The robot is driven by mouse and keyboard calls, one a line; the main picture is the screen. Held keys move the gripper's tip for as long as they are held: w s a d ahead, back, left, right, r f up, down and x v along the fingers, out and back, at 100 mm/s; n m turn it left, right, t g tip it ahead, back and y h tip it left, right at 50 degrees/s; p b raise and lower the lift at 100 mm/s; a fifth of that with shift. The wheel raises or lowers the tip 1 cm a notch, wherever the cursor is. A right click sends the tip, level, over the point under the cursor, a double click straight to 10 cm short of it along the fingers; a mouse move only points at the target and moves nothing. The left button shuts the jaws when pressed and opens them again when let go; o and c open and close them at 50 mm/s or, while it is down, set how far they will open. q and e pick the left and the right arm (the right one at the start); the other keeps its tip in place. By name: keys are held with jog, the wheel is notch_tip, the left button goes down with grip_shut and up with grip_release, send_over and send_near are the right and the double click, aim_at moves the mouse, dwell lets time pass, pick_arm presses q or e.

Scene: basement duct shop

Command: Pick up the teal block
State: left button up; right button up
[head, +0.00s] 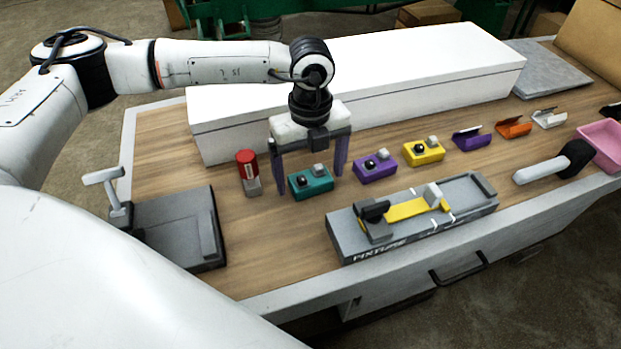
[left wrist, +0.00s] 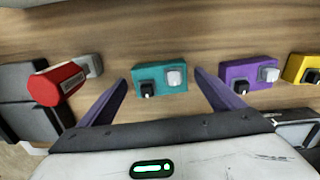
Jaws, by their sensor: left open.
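The teal block (head: 311,185) lies on the wooden bench, with a black knob and a light grey knob on its top. In the left wrist view the teal block (left wrist: 161,78) sits ahead of and between the two fingers. My left gripper (head: 312,180) is open and empty, pointing down over the block, one purple finger to each side of it. I cannot tell whether the fingers touch it. It also shows in the left wrist view (left wrist: 165,85). My right gripper is not in view.
A red-topped item (head: 248,172) stands left of the teal block. A purple block (head: 375,168) and a yellow block (head: 423,152) are to its right. A grey fixture (head: 345,240) lies in front, a long white box (head: 400,85) behind. A dark plate (head: 175,225) is front left.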

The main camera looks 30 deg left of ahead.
pick_arm(q)
jog(key=shift+f, duration=0.3)
jog(key=shift+w+r, duration=0.1)
jog(key=c, duration=1.5)
